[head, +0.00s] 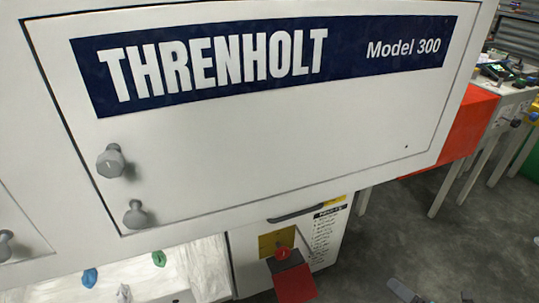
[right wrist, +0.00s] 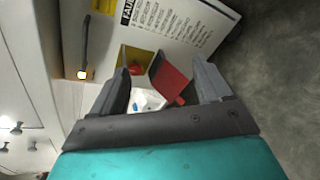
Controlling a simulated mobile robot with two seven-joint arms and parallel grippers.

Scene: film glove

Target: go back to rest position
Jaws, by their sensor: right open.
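My right gripper (head: 434,295) shows only by its fingertips at the bottom right edge of the head view, over the grey floor. In the right wrist view the same gripper (right wrist: 163,85) has its two dark fingers spread wide, and I see nothing held between them. Beyond the fingers are a yellow panel (right wrist: 137,57) with a red button (right wrist: 135,69) and a red flap (right wrist: 171,79). My left gripper is in neither view.
A white machine front (head: 270,140) marked THRENHOLT Model 300 fills most of the head view. Grey knobs (head: 110,161) stick out of it. A yellow panel (head: 277,242) with a red flap (head: 294,283) is below. Grey floor (head: 400,235) is open at the right.

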